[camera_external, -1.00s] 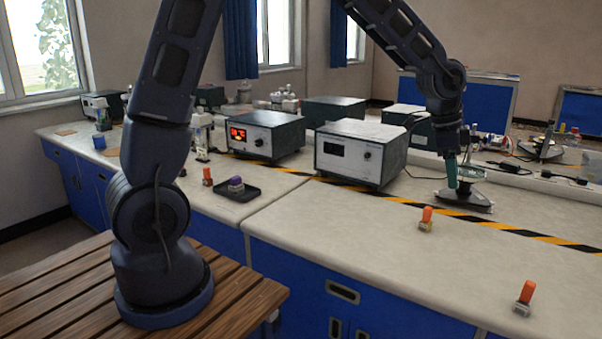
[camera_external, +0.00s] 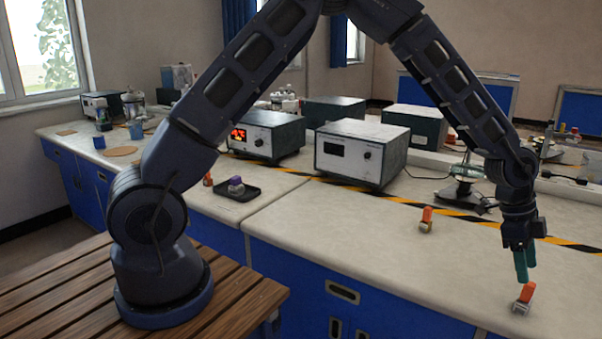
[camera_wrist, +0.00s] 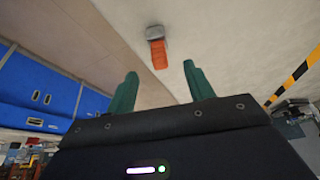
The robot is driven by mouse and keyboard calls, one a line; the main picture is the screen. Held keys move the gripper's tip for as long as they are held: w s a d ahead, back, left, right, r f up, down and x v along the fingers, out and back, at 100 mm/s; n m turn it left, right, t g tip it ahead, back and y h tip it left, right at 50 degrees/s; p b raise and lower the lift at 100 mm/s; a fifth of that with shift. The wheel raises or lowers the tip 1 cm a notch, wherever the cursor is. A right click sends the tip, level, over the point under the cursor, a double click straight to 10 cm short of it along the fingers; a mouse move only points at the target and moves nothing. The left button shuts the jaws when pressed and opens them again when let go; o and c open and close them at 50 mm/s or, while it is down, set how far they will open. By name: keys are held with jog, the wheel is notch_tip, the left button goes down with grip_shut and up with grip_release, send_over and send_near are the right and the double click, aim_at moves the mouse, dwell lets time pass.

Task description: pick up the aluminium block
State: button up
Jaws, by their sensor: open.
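A small grey metallic block (camera_external: 520,308) with an orange top (camera_external: 527,292) stands at the front right of the bench. It looks like the aluminium block. The wrist view shows its grey part (camera_wrist: 154,32) and its orange top (camera_wrist: 159,54) just beyond the fingers, between their lines. My gripper (camera_external: 527,274) has teal fingers pointing down, a little above the orange top. In the wrist view the fingers (camera_wrist: 160,70) are apart with nothing between them. Another orange-topped block (camera_external: 425,219), with a yellowish base, stands farther back to the left.
A black tray (camera_external: 252,193) holding a purple-topped item sits left of the middle. Two instrument boxes (camera_external: 345,163) stand behind a black-and-yellow tape line (camera_external: 455,213). The bench around the front-right block is clear.

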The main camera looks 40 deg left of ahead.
aim_at(530, 301)
jog(key=x, duration=0.8)
jog(key=shift+f, duration=0.3)
jog(key=c, duration=1.1)
